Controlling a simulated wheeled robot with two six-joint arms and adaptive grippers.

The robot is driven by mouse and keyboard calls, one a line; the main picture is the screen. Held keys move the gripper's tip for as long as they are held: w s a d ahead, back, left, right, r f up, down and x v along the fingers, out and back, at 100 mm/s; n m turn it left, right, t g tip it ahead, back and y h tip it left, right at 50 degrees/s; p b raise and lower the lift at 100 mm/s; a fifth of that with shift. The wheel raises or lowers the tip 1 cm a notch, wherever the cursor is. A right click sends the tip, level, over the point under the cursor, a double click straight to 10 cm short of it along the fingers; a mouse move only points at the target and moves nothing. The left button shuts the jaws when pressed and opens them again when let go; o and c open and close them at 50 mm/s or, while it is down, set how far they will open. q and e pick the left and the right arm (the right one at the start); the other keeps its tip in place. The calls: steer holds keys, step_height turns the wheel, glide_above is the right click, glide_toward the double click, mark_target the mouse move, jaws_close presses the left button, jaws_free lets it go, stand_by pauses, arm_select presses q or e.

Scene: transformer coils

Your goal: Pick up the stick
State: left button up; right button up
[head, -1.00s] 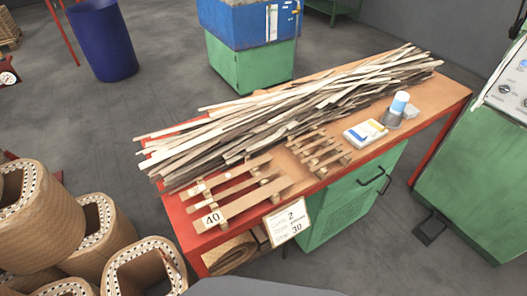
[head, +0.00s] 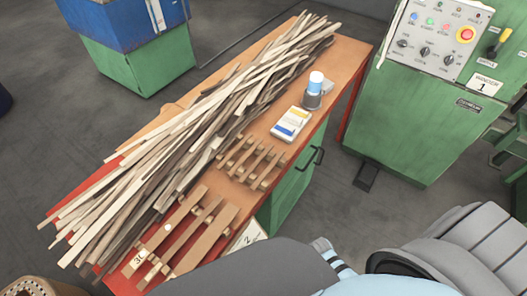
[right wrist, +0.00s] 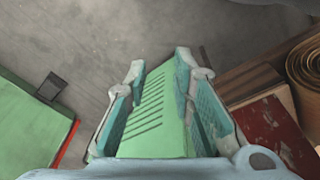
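A long pile of thin wooden sticks (head: 195,128), pale and grey-brown, lies lengthwise on the orange-topped table (head: 347,58) in the head view. Its near ends stick out over the red edge at lower left. No single stick stands apart from the pile. My right gripper (right wrist: 160,66) is open and empty in the right wrist view. Its fingers are in front of the green louvred cabinet (right wrist: 152,118), and no stick shows between them. Grey parts of my own body cover the lower right of the head view, and my left gripper is not in view.
Small wooden racks (head: 252,160) sit on the table beside the pile, with a larger slatted rack (head: 203,222) at the near end. A green control machine (head: 425,115) stands at right.

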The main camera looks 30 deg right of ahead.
steer(key=w+r+m+p, duration=0.1)
steer(key=w+r+p, duration=0.35)
steer(key=r, duration=0.75)
step_height(320, 180, up, 30)
steer(key=m+g+p, duration=0.1)
steer(key=m+p, duration=0.3)
steer(key=m, duration=0.5)
glide_above(267, 170)
steer(key=shift+y, duration=0.4)
steer(key=f, duration=0.2)
steer(key=f+b, duration=0.1)
steer(key=f, duration=0.4)
steer(key=shift+s+d+f, duration=0.1)
steer(key=shift+s+f, duration=0.15)
steer(key=shift+f, duration=0.15)
steer(key=f, duration=0.2)
steer(key=f+b, duration=0.1)
steer(key=f, duration=0.1)
steer(key=f+b, duration=0.1)
steer(key=f, duration=0.1)
steer(key=shift+w+f, duration=0.1)
steer(key=shift+w, duration=0.15)
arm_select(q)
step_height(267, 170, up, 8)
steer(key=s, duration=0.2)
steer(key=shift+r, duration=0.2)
arm_select(e)
jaws_close()
